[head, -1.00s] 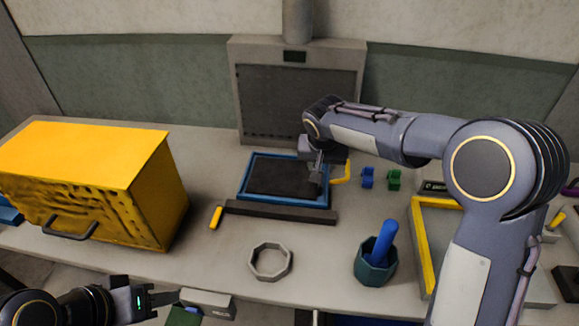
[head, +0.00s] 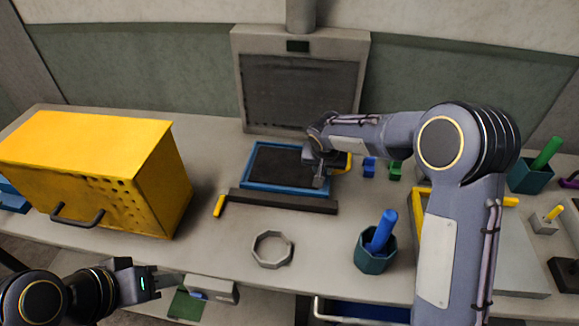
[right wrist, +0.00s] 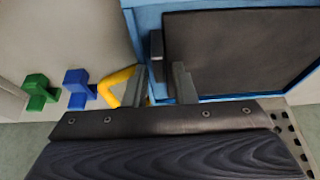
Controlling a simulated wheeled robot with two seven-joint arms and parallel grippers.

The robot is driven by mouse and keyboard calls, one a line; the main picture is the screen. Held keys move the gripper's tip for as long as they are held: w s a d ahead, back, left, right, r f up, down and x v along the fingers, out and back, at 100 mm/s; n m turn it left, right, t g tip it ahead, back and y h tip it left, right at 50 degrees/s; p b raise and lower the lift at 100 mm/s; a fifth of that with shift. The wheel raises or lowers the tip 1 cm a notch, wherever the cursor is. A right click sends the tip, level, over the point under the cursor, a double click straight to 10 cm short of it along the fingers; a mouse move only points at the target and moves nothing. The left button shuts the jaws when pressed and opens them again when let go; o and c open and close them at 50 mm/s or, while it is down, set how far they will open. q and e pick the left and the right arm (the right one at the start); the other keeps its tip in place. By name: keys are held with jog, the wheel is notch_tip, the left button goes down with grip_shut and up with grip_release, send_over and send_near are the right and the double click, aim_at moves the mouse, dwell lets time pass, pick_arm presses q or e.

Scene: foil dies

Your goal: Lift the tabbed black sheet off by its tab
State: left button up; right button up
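The black sheet (head: 278,168) lies flat in a blue tray (head: 243,184) at the middle of the bench. In the right wrist view the sheet (right wrist: 240,50) fills the upper right, and a small dark grey tab (right wrist: 156,45) sticks out at its left side over the blue rim. My right gripper (head: 319,182) is at the tray's right edge. In the right wrist view its fingers (right wrist: 162,78) stand apart, with the tab just beyond and between the tips. No contact is visible. My left gripper (head: 165,281) is low at the bench's front, away from the tray; its finger gap is unclear.
A dark bar (head: 285,202) lies in front of the tray. A yellow piece (right wrist: 122,85) stands close beside my right fingers, with blue (right wrist: 78,88) and green (right wrist: 38,92) blocks farther left. A yellow box (head: 95,170) stands at left. A grey ring (head: 272,249) lies in front.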

grip_shut()
jog(key=shift+r, duration=0.1)
